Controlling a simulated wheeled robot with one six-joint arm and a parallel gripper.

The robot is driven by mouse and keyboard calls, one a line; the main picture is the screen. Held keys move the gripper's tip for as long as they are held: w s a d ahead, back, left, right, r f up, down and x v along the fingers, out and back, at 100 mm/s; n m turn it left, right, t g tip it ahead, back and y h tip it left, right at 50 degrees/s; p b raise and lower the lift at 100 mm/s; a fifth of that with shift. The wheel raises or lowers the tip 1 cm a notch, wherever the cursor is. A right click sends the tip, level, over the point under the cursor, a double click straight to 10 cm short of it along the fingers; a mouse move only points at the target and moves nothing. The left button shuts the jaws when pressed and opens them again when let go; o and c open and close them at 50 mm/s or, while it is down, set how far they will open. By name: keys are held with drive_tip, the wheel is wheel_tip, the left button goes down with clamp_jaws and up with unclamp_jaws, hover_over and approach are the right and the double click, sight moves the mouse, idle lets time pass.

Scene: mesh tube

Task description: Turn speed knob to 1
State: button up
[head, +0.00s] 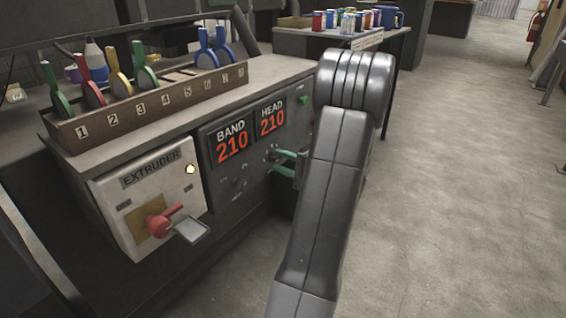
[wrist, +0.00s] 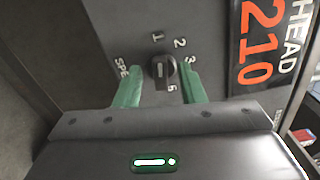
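The speed knob (wrist: 163,71) is a small dark dial on the grey panel (wrist: 215,35) in the wrist view. The numerals 1, 2 and 3 run from its top to its right, and another numeral, probably 5, sits below it. Part of the "SPE" lettering shows at left. I cannot clearly tell which numeral the knob points at. My gripper (wrist: 163,75) has green fingers standing on the left and right of the knob, with a small gap on each side. It is open. In the head view my gripper (head: 287,162) reaches the panel below the red displays.
The extruder box (head: 148,195) with a red switch (head: 164,219) is left of the panel. A numbered rack (head: 150,108) with coloured-handled tools stands on top. A table with cans (head: 345,27) is behind. Open floor (head: 470,170) lies at right.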

drive_tip(key=p+v, duration=0.3)
drive_tip(key=v, duration=1.1)
drive_tip(key=shift+w+a, duration=0.1)
drive_tip(key=shift+a, duration=0.05)
drive_tip(key=b+x, duration=0.3)
drive_tip(key=x, duration=1)
drive_tip(key=shift+w+a, duration=0.2)
drive_tip(key=shift+a, duration=0.1)
drive_tip(key=shift+d, duration=0.15)
